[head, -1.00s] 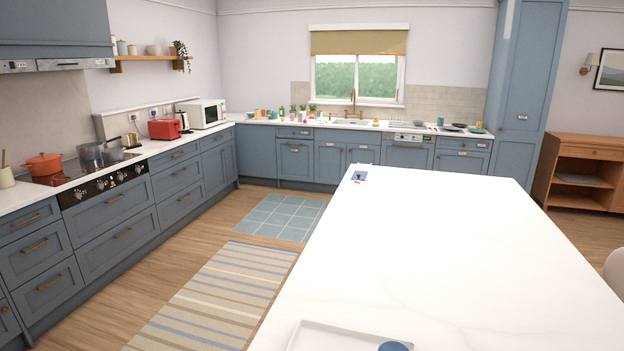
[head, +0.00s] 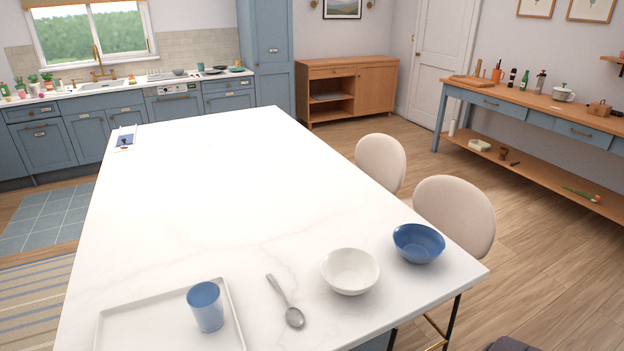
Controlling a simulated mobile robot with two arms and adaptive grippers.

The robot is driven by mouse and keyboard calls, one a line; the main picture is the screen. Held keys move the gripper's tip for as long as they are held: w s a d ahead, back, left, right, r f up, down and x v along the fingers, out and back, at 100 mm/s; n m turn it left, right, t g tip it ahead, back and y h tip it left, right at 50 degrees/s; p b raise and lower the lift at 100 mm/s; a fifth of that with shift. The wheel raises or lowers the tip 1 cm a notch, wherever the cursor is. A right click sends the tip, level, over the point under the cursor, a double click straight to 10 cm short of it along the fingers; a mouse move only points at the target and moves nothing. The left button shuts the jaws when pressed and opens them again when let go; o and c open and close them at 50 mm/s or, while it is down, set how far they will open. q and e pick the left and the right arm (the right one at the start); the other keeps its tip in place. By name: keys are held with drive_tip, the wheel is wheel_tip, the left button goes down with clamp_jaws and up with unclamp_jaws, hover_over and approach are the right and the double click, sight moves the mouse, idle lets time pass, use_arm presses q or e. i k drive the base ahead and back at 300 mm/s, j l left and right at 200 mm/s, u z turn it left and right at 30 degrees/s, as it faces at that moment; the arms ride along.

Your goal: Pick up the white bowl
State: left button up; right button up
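The white bowl (head: 350,271) stands upright and looks empty on the white marble island top (head: 220,190), near its front right part. A blue bowl (head: 418,243) stands just to its right, close to the island's right edge. A metal spoon (head: 286,302) lies to the left of the white bowl. Neither of my grippers shows in the head view.
A white tray (head: 135,325) with a blue cup (head: 206,306) on it sits at the island's near left. Two beige chairs (head: 455,212) stand along the island's right side. The middle of the island is clear. A wooden side table (head: 540,105) stands at the right.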

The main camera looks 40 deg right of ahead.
sight(348, 271)
drive_tip(key=z, duration=1.55)
